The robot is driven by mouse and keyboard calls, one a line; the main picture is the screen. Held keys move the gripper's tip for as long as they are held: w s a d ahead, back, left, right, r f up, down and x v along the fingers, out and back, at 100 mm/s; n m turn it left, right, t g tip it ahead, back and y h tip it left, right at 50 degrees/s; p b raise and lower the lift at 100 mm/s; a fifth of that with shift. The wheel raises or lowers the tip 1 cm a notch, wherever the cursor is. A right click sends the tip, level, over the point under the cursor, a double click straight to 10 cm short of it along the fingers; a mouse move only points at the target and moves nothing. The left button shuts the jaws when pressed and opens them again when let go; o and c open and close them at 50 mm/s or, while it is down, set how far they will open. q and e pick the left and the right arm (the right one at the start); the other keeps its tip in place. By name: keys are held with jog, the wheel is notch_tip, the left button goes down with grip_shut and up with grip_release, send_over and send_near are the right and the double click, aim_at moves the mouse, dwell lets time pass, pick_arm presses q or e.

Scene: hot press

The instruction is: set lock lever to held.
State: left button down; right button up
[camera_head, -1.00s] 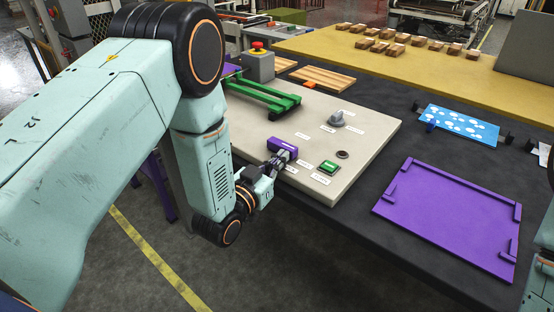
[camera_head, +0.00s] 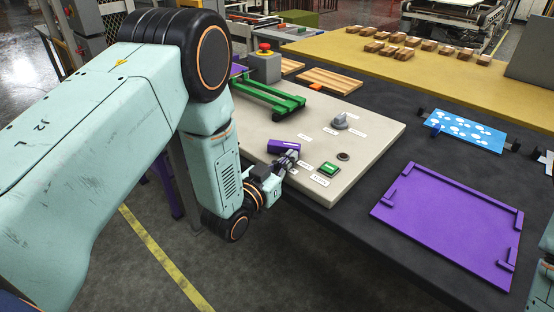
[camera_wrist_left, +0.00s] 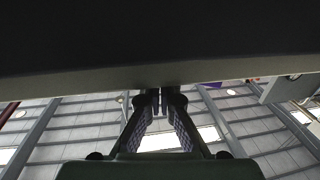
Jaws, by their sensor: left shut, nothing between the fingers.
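A purple bar-shaped part (camera_head: 283,146), which looks like the lock lever, lies on the beige panel (camera_head: 352,173) near its front left edge. Its lettering is too small to read. My left gripper (camera_head: 291,158) is shut and empty, just in front of the bar's right end. I cannot tell whether it touches the bar. The left wrist view shows the two dark fingers (camera_wrist_left: 160,98) close together under a dark, pale-edged surface, with no lever visible. My right gripper is out of view.
On the panel are a green button (camera_head: 329,168), a grey knob (camera_head: 340,121), a dark round part (camera_head: 343,156) and green rails (camera_head: 268,97). A red-topped stop button (camera_head: 264,49) stands behind. A purple tray (camera_head: 446,222) lies to the right on the dark table.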

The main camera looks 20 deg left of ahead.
aim_at(300, 159)
pick_arm(q)
jog(key=shift+w+d+r, duration=0.1)
jog(key=shift+w+d, duration=0.25)
jog(key=shift+d, duration=0.35)
jog(key=shift+w+d, duration=0.1)
jog(key=shift+w, duration=0.45)
jog(key=shift+w+d, duration=0.3)
jog(key=shift+w, duration=0.3)
dwell(0.7)
jog(key=v, duration=1.2)
